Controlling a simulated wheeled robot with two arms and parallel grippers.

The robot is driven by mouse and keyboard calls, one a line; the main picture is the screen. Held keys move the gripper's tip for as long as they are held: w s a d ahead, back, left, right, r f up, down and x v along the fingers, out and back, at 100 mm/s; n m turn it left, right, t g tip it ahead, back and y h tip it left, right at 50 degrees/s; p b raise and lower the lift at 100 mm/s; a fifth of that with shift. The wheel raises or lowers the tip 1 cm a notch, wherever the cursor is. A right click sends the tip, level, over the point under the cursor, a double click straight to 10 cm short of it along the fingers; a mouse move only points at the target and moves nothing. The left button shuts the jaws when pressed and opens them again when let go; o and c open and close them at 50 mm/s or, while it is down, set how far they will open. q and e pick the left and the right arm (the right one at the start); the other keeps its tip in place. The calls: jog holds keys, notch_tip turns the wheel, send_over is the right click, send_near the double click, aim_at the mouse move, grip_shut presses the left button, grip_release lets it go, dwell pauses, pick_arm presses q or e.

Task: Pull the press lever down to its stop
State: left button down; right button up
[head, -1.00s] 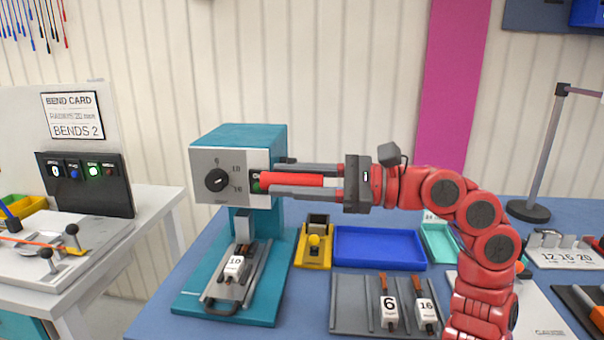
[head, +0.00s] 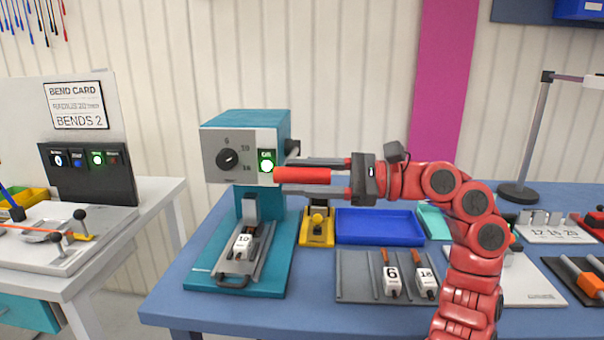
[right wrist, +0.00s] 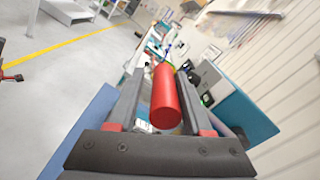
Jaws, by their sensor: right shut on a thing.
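The teal press (head: 262,122) stands at the left of the blue table with a grey front, a black dial and a lit green lamp (head: 266,166). Its lever has a red grip (head: 303,175), which points right from beside the lamp and looks roughly level in the head view. My right gripper (head: 305,176) reaches in from the right, one finger above the grip and one below, and is shut on it. In the right wrist view the red grip (right wrist: 166,100) lies lengthwise between the fingers. The lever's arm is mostly hidden. My left gripper is not in view.
A die marked 10 (head: 243,243) sits on the press base under the ram. A yellow fixture (head: 318,238), a blue tray (head: 380,212) and a grey rack (head: 352,285) with dies marked 6 and another number stand right of the press. A side bench (head: 95,290) is at left.

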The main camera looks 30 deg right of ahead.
jog(key=o, duration=0.3)
jog(key=shift+f, duration=0.4)
jog(key=shift+w+d, duration=0.15)
jog(key=shift+r, duration=0.1)
jog(key=shift+w, duration=0.2)
jog(key=shift+v, duration=8.65)
jog(key=shift+r, duration=0.1)
jog(key=shift+r+p, duration=0.15)
jog(key=shift+p, duration=0.15)
